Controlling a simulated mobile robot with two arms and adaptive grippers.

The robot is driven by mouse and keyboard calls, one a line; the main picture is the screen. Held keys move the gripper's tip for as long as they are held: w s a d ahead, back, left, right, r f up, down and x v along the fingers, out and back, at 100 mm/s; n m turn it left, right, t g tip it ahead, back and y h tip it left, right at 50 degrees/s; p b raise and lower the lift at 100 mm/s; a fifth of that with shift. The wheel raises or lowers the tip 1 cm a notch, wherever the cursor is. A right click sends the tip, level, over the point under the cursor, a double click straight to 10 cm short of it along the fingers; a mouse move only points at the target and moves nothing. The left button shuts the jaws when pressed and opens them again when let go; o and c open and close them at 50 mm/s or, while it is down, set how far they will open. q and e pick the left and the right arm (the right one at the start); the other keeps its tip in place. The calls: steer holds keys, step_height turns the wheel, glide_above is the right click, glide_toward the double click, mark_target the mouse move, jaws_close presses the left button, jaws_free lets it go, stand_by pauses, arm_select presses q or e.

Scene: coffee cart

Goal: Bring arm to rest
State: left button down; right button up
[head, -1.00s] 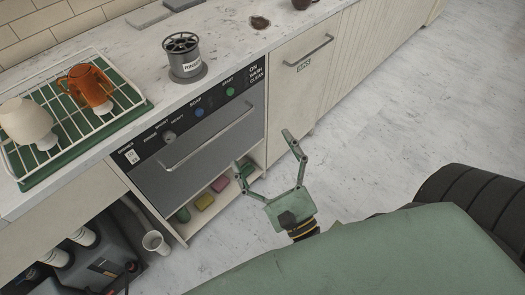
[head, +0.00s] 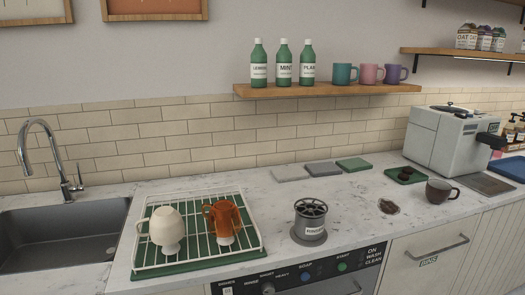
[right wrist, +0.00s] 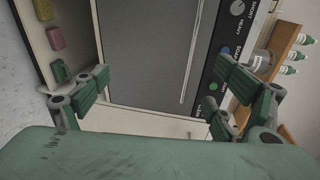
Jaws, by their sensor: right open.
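My right gripper (right wrist: 155,92) shows in the right wrist view. Its two green fingers are spread wide with nothing between them. It faces the front of the grey dishwasher door (right wrist: 150,50), whose control panel (right wrist: 222,65) runs along the right of that view. Neither gripper shows in the head view now. My left gripper is in no frame.
On the counter stand a dish rack (head: 150,262) with a cream cup (head: 168,226) and an orange mug (head: 222,218), a rinser (head: 310,220) and a dark cup (head: 440,192). A sink (head: 60,235) is left, a coffee machine (head: 440,140) right. Sponges (right wrist: 53,38) lie on a low shelf.

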steer(key=s+d+f+n+g+h, duration=0.15)
steer(key=s+f+n+g, duration=0.35)
steer(key=f, duration=0.7)
steer(key=s+d+f+n+g, duration=0.25)
steer(key=s+f+n, duration=0.3)
steer(key=f, duration=0.65)
steer(key=s+d+f+n+g+h, duration=0.1)
steer(key=s+f+n+g, duration=0.2)
steer(key=s, duration=0.7)
steer(key=s+d+f+n+g+h, duration=0.1)
steer(key=s+f+n+g, duration=0.3)
steer(key=s+f, duration=0.4)
steer(key=shift+s+d+n, duration=0.15)
steer(key=shift+s+n, duration=0.3)
steer(key=shift+s, duration=0.55)
